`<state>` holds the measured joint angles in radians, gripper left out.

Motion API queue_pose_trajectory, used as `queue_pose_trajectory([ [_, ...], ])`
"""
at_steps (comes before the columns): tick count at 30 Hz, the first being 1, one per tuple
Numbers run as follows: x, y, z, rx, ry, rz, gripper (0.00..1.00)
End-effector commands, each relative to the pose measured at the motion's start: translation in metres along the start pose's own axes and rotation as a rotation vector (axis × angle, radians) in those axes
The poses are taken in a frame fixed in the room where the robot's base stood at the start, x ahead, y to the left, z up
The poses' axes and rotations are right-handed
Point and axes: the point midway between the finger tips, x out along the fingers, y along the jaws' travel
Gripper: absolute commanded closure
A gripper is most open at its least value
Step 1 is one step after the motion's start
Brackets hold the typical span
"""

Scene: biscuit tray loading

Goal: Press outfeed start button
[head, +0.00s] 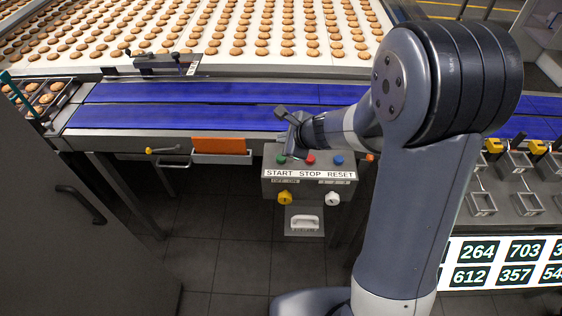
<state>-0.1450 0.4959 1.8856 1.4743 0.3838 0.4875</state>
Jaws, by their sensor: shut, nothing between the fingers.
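The control box (309,189) hangs at the front of the conveyor, in the middle of the head view. On its top are a green button (282,160) above the word START, a red button (310,160) above STOP and a blue button (338,160) above RESET. My gripper (290,153) is shut and empty, pointing down just above and beside the green button. I cannot tell whether the fingertips touch it. My wrist hides part of the box's rear edge.
Two blue belts (190,117) run behind the box, below a wide white belt (290,61) of biscuits. An orange panel (219,145) and a yellow-knobbed lever (149,151) are left of the box. A yellow knob (285,198) and a white knob (332,199) are on its front.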

Motion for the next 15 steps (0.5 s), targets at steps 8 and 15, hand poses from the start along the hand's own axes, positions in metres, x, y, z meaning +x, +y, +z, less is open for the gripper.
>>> queue_pose_trajectory([
  [8, 0.028, 0.020, -0.020, 0.001, 0.000, 0.000, 1.00],
  [15, 0.032, 0.023, -0.023, 0.001, -0.001, 0.000, 1.00],
])
